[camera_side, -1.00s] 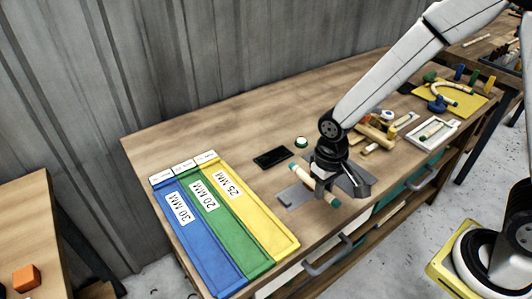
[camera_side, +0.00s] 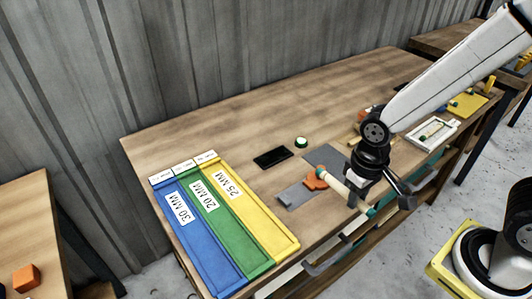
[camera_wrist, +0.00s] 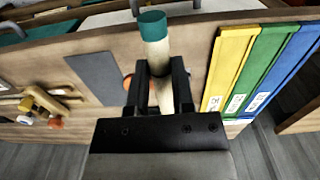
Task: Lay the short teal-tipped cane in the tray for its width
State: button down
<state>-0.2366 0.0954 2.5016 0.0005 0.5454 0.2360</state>
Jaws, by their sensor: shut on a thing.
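My gripper (camera_side: 357,193) is shut on a short pale cane (camera_side: 335,185) with a teal tip, held above the front part of the bench. In the wrist view the cane (camera_wrist: 158,48) stands between the fingers (camera_wrist: 158,88), its teal end pointing up in the picture. Three long trays lie side by side at the bench's left: blue marked 30 MM (camera_side: 207,250), green marked 20 MM (camera_side: 232,233) and yellow marked 25 MM (camera_side: 262,222). They look empty. The cane is apart from them, to their right.
A grey plate (camera_side: 290,197) and an orange piece (camera_side: 312,183) lie near the cane. A dark flat device (camera_side: 272,158) and a green-and-white button (camera_side: 301,142) sit behind. A white framed tray (camera_side: 432,133) with a cane and a yellow mat (camera_side: 466,104) are at right.

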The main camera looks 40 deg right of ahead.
dwell(0.5)
jog(key=shift+w+a, duration=0.35)
jog(key=shift+w, duration=0.05)
jog(key=w+a+f, duration=0.2)
jog(key=w+a, duration=0.2)
jog(key=a, duration=0.6)
jog(key=w+a+f, duration=0.2)
jog(key=w+a, duration=0.3)
jog(key=a, duration=0.5)
jog(key=shift+w+a+f, duration=0.15)
jog(key=shift+w+f, duration=0.05)
jog(key=shift+w, duration=0.05)
jog(key=shift+f, duration=0.1)
jog(key=shift+f, duration=3)
